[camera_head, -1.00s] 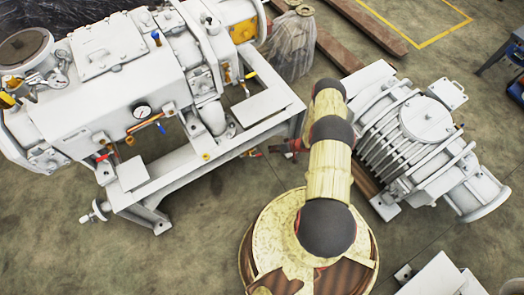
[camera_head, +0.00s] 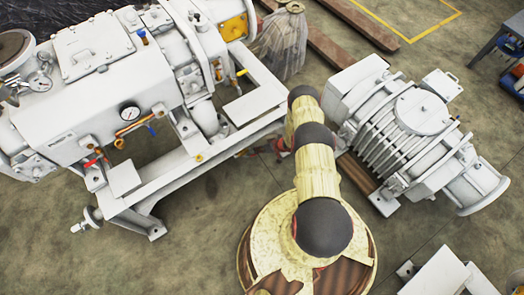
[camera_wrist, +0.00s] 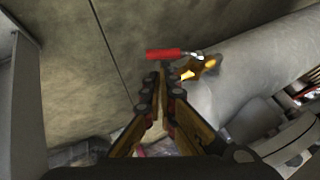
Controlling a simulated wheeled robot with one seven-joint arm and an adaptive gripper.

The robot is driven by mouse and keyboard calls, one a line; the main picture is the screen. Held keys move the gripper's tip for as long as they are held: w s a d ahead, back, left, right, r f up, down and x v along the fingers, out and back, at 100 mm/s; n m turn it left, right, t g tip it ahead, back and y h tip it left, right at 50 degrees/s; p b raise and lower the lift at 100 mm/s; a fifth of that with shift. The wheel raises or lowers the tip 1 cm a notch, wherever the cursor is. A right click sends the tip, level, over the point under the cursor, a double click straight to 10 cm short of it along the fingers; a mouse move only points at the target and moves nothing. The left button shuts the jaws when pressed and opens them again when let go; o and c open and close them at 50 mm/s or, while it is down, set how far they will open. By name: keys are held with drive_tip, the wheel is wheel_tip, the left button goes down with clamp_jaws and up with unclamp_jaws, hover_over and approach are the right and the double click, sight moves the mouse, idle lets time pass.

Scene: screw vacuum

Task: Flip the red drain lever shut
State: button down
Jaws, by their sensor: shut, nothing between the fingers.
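The red drain lever (camera_wrist: 163,54) shows in the wrist view, pointing left from a brass valve (camera_wrist: 198,68) beside a thick grey pipe (camera_wrist: 260,60). My gripper (camera_wrist: 162,78) is shut and empty. Its fingertips are just below the lever in the picture; I cannot tell whether they touch it. The lever cannot be made out clearly there.
The white pump (camera_head: 95,100) with gauges and small coloured handles fills the left. A ribbed white motor unit (camera_head: 400,135) stands to the right of my arm. A wrapped item (camera_head: 280,45) and brown beams (camera_head: 365,20) lie behind. Floor is open in front of the frame.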

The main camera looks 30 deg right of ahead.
drive_tip(key=shift+w+a+f, duration=0.2)
drive_tip(key=shift+w+f, duration=0.15)
drive_tip(key=shift+f, duration=1.45)
